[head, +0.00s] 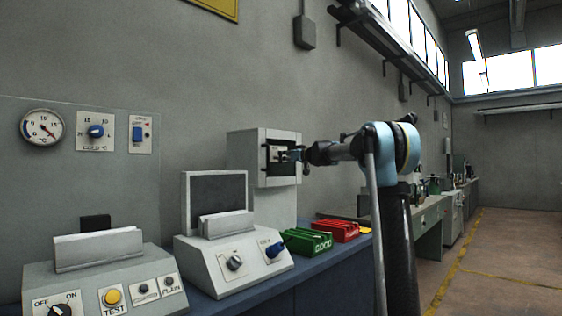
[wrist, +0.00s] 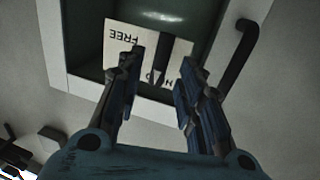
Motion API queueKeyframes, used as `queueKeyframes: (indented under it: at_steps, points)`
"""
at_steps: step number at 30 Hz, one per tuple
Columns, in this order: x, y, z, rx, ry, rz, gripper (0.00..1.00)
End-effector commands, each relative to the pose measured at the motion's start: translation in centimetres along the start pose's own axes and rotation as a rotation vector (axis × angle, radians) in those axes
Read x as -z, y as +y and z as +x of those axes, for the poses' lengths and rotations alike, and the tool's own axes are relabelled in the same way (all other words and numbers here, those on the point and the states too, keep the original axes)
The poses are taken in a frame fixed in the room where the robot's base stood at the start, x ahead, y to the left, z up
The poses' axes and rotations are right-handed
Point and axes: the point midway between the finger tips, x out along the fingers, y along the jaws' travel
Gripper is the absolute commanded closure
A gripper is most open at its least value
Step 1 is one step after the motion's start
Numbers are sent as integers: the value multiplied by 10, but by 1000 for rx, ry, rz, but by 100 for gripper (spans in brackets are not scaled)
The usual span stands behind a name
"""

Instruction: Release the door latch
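A light grey cabinet (head: 242,156) stands on the bench against the wall, with a dark opening in its front. Inside the recess, the wrist view shows a pale label plate (wrist: 117,37) reading FREE upside down, plus a partly hidden word beginning with H. A dark lever (wrist: 164,53), apparently the latch, crosses the plate. My gripper (wrist: 161,62) is open, its two fingers on either side of the lever with gaps visible; how deep the tips reach is unclear. In the head view, my gripper (head: 287,155) is at the cabinet's opening.
A black bar handle (wrist: 241,54) lies right of the recess in the wrist view. Green (head: 306,241) and red (head: 337,230) trays sit on the bench below the cabinet. A grey control box (head: 232,262) stands to the left.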

Motion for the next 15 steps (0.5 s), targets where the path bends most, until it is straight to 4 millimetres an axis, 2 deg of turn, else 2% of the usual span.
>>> queueKeyframes:
  at_steps: [6,15]
  points:
    - [0,0,30,2,0,0,66]
    - [0,0,48,0,0,0,66]
